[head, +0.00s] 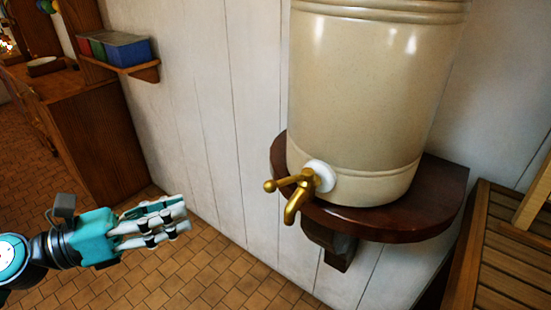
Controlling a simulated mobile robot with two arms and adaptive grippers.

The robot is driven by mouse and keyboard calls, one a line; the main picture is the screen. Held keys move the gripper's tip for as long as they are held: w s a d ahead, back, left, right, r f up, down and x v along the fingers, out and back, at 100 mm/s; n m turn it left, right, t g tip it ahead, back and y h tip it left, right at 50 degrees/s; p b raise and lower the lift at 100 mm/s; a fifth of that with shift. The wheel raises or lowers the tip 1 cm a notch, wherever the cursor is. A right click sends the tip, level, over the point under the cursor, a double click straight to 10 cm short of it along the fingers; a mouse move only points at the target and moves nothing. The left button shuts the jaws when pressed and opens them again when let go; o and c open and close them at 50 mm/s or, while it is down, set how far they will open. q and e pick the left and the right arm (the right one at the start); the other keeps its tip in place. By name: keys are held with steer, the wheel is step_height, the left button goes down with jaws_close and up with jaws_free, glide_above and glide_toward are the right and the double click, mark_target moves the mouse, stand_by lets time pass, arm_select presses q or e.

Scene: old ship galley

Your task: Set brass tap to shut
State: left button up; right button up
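The brass tap (296,191) sits low on the front of a large cream stoneware urn (375,90), set in a white collar (321,175). Its lever handle points left and ends in a round knob (270,186). Its spout points down, and no water shows coming from it. My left gripper (185,213) is at the lower left, well to the left of the tap and a little lower in the picture. Its fingers point right and touch nothing. They lie close together at this angle, so their opening is unclear. My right gripper is not in view.
The urn stands on a dark wooden bracket shelf (425,220) against a white plank wall (205,80). A slatted wooden surface (505,265) is at the lower right. A small shelf (146,73) with coloured boxes and a wooden cabinet (100,140) are at left. Tiled floor lies below.

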arm_select(q)
steer(key=s+d+m, duration=0.1)
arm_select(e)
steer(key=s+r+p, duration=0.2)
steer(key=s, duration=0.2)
arm_select(q)
steer(key=p, duration=0.4)
glide_toward(279, 181)
steer(key=p+x, duration=0.7)
steer(key=x, duration=0.2)
steer(key=shift+w+f, duration=0.1)
steer(key=shift+f, duration=0.05)
steer(key=shift+w+d+f, duration=0.15)
steer(key=shift+d, duration=0.3)
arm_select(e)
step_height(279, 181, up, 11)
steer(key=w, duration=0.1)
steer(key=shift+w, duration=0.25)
arm_select(q)
jaws_close()
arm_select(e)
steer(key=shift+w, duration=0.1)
